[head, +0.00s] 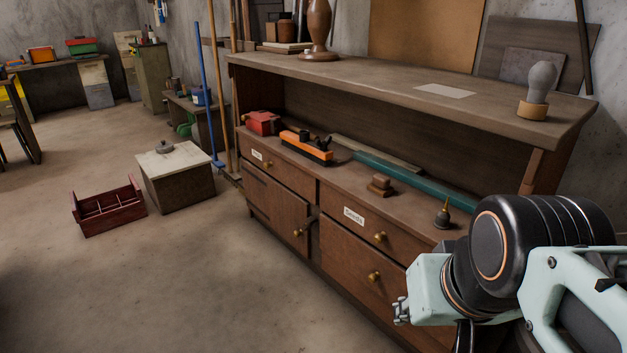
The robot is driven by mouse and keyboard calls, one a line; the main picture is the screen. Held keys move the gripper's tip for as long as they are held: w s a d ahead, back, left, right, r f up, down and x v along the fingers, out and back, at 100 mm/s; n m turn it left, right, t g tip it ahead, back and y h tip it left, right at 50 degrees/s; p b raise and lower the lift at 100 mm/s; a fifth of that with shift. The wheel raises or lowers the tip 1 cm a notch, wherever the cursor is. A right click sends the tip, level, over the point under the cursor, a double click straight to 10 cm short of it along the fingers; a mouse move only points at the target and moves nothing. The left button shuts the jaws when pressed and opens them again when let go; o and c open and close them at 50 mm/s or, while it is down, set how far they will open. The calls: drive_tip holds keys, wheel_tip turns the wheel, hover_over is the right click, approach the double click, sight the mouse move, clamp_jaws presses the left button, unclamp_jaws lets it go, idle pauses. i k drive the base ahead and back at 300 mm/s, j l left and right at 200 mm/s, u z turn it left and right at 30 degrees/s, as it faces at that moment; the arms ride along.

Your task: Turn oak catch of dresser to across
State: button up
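The dresser (281,184) is a dark brown wooden cabinet with a raised top shelf, running from centre to lower right. Its left section has a drawer above a door with a round brass knob (298,232). A small brown piece (312,217) on the upright beside the door looks like the oak catch. It is too small to tell which way it is turned. The end of my arm (430,289) is at the lower right, in front of the dresser's right drawers and right of the catch. I cannot make out my gripper's fingers.
A red toolbox (265,122), an orange-and-black plane (306,146), a long teal bar (405,183) and an oil can (444,214) lie on the dresser's ledge. A red tray (108,207) and a box (176,178) stand on the floor. Floor before the dresser is clear.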

sight(310, 221)
drive_tip(key=i+j+u, duration=0.1)
drive_tip(key=i+u, duration=0.3)
drive_tip(key=i, duration=0.65)
